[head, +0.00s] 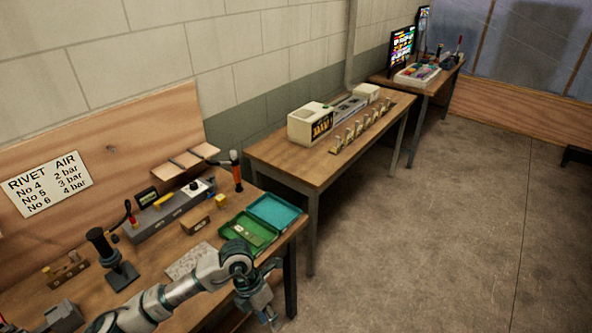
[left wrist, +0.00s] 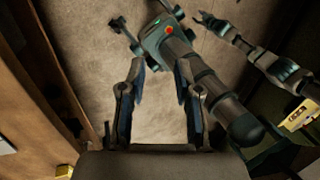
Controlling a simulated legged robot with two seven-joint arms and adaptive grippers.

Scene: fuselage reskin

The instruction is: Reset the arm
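My left arm reaches in from the bottom left of the head view, over the front edge of the near workbench (head: 150,268). My left gripper (head: 268,312) hangs at the bench's front right corner, pointing down, partly cut off by the frame edge. In the left wrist view its two fingers (left wrist: 160,98) stand well apart with only floor and parts of my own body beyond them; it holds nothing. My other arm crosses the upper right of the left wrist view; its small end (left wrist: 212,22) is too unclear to read. My right gripper does not show in the head view.
On the near bench are an open green case (head: 250,233) with a teal lid, a dark upright tool (head: 110,258), a grey box unit (head: 172,210) and an orange-headed hammer (head: 236,170). A second table (head: 270,158) stands behind.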

